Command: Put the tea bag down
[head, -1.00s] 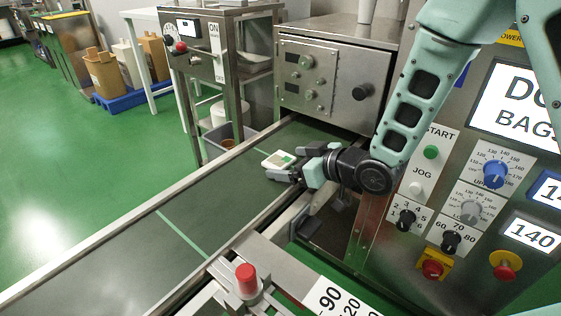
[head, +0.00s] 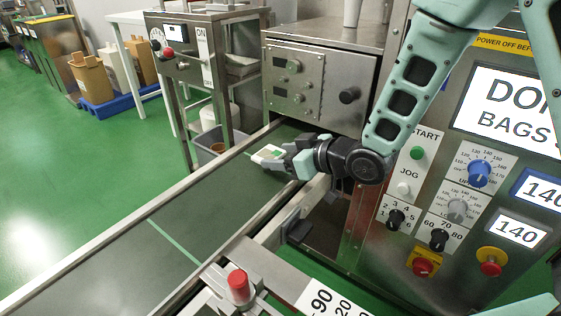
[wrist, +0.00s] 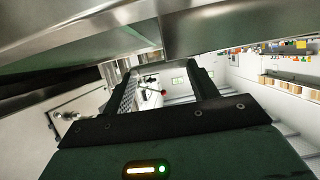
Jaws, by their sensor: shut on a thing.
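The tea bag (head: 267,154) is a small white packet with a green patch. My gripper (head: 281,157) is shut on it and holds it over the far part of the dark green conveyor belt (head: 190,205). I cannot tell whether the packet touches the belt. In the wrist view my gripper's two dark fingers (wrist: 166,88) show, with a bright, blurred scene between them. The tea bag is hard to make out there.
A steel box with knobs (head: 310,85) stands behind the belt's far end. A machine panel with dials and buttons (head: 470,190) is to the right. A red-capped post (head: 239,286) stands by the belt's near right side. A grey bin (head: 213,147) is beyond the belt. The belt's near stretch is clear.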

